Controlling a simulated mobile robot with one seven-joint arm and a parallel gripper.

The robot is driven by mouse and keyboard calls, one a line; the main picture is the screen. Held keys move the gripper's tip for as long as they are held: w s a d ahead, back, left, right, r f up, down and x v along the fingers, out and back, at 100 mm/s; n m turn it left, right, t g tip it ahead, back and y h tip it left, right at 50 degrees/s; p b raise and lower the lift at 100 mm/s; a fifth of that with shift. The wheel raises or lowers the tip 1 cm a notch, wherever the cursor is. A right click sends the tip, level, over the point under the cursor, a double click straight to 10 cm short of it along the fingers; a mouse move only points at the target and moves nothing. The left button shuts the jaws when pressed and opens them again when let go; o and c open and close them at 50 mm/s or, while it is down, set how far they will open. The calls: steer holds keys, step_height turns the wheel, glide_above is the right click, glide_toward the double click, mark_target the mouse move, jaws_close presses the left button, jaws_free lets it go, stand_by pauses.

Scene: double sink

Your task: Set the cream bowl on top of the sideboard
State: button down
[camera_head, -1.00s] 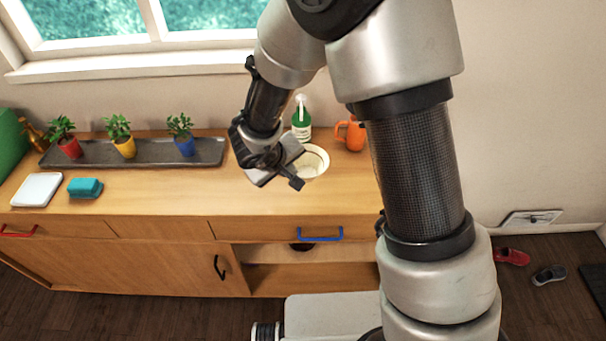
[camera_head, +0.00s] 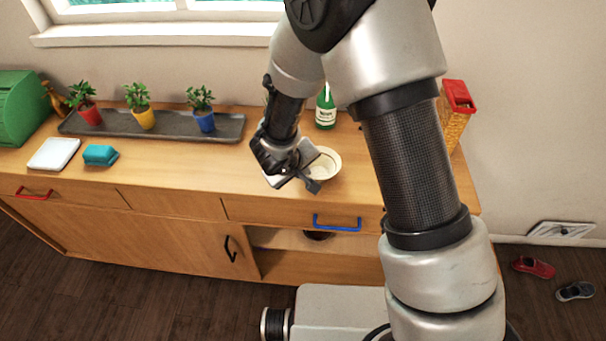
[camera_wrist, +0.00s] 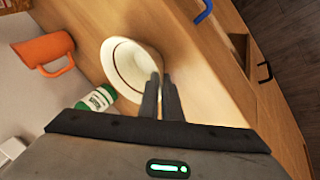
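The cream bowl (camera_head: 329,160) is over the right part of the sideboard top (camera_head: 200,178), right beside my gripper (camera_head: 314,182). In the wrist view the cream bowl (camera_wrist: 122,62) shows its inside with a dark ring line. The two fingers of my gripper (camera_wrist: 163,78) are close together at its rim, with the rim appearing pinched between them. The bowl looks roughly upright. I cannot tell whether its base touches the sideboard top.
A green bottle (camera_head: 326,112) stands behind the bowl; an orange mug (camera_wrist: 45,50) is near it. A red-lidded box (camera_head: 457,97) is at right. Clear wood lies between.

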steer(key=shift+f, duration=0.1)
steer(key=c, duration=2)
jaws_free()
